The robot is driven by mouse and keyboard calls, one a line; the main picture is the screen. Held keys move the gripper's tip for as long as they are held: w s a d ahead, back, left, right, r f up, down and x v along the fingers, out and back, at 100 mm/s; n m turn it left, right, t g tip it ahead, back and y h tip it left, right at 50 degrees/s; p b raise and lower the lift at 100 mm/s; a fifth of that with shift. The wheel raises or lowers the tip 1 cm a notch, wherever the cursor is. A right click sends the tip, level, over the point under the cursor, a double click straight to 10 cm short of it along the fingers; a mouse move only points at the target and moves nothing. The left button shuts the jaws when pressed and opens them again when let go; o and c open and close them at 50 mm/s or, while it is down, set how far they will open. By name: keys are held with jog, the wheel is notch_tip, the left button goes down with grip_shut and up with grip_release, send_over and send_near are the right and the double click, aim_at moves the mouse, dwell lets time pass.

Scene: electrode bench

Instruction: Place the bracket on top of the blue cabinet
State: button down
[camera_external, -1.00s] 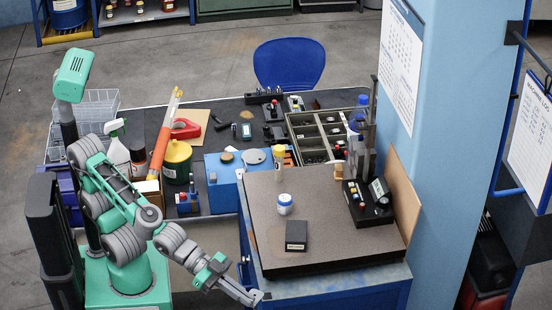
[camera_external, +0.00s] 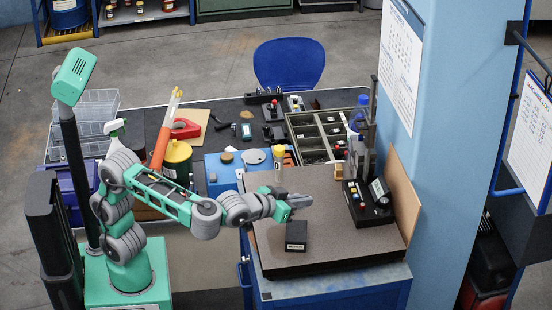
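The blue cabinet (camera_external: 335,293) stands in front right, with a dark speckled slab (camera_external: 340,248) on top. My gripper (camera_external: 305,201) is above the slab's left half, pointing right. A grey shape shows at its tip, but I cannot tell fingers from a held part. Whether it is open or shut is too small to tell. I cannot make out the bracket with certainty. A small black block with a pale label (camera_external: 296,235) sits on the slab just below my gripper in the picture.
On the slab, a yellow-capped bottle (camera_external: 279,158) stands at the back left and a black control box with a stand (camera_external: 368,204) at the right. The slab's front right is clear.

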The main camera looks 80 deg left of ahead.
jog(key=a+n+g+y, duration=0.1)
jog(key=a, duration=0.1)
jog(key=a+n+g+y, duration=0.1)
jog(key=a+n+y, duration=0.1)
jog(key=a, duration=0.1)
jog(key=shift+w+p, duration=0.15)
jog(key=shift+p, duration=0.2)
jog(key=w+d+f+p, duration=0.1)
jog(key=w+f+p, duration=0.3)
jog(key=w, duration=0.5)
send_over(342, 228)
notch_tip(342, 228, down, 5)
jog(key=shift+f, duration=0.2)
notch_tip(342, 228, down, 3)
jog(key=shift+r+p, duration=0.2)
jog(key=shift+p, duration=0.35)
jog(key=shift+f, duration=0.45)
jog(key=c, duration=2)
grip_release()
jog(key=shift+o, duration=0.2)
